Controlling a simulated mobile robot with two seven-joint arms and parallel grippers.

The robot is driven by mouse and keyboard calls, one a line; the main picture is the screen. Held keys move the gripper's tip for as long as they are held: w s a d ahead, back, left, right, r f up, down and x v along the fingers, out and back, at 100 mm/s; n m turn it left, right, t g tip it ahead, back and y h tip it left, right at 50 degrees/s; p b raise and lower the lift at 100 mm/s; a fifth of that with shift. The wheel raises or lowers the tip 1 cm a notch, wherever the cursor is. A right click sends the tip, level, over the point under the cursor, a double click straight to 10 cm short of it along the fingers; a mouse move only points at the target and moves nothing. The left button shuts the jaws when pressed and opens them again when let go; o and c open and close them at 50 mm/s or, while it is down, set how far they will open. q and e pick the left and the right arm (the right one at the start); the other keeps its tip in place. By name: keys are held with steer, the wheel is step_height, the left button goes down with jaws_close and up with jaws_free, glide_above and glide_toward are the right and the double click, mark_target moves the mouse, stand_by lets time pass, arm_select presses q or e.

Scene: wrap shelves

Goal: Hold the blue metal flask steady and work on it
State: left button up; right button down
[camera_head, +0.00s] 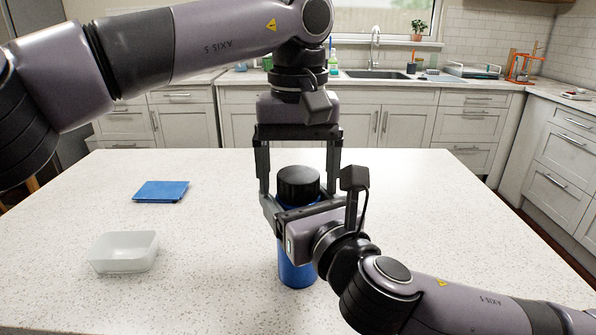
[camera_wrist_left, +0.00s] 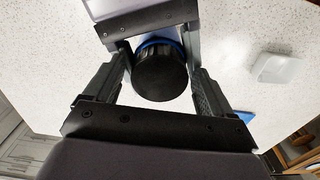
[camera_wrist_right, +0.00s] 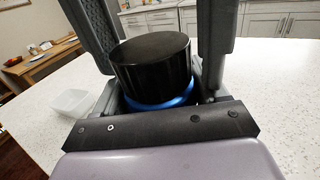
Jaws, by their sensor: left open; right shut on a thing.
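The blue metal flask (camera_head: 296,272) stands upright on the island counter, with its black lid (camera_head: 298,183) on top. The flask's blue neck also shows in the right wrist view (camera_wrist_right: 160,102), and its lid in the left wrist view (camera_wrist_left: 159,75). My right gripper (camera_head: 279,207) is shut on the flask's upper body from the side, just below the lid. My left gripper (camera_head: 298,190) points down from above, open, with one finger on each side of the lid and a visible gap to it. The right gripper hides part of the flask's middle.
A translucent plastic tub (camera_head: 124,252) and a flat blue item (camera_head: 161,191) lie to the left on the speckled white counter (camera_head: 90,205). The counter right of the flask is mostly clear, apart from my right arm crossing its front. A sink (camera_head: 376,74) is at the back.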

arm_select(q)
steer(key=c, duration=1.1)
steer(key=n, duration=1.2)
steer(key=shift+n, duration=0.4)
steer(key=n, duration=0.4)
steer(key=o, duration=1.2)
steer(key=shift+s, duration=0.1)
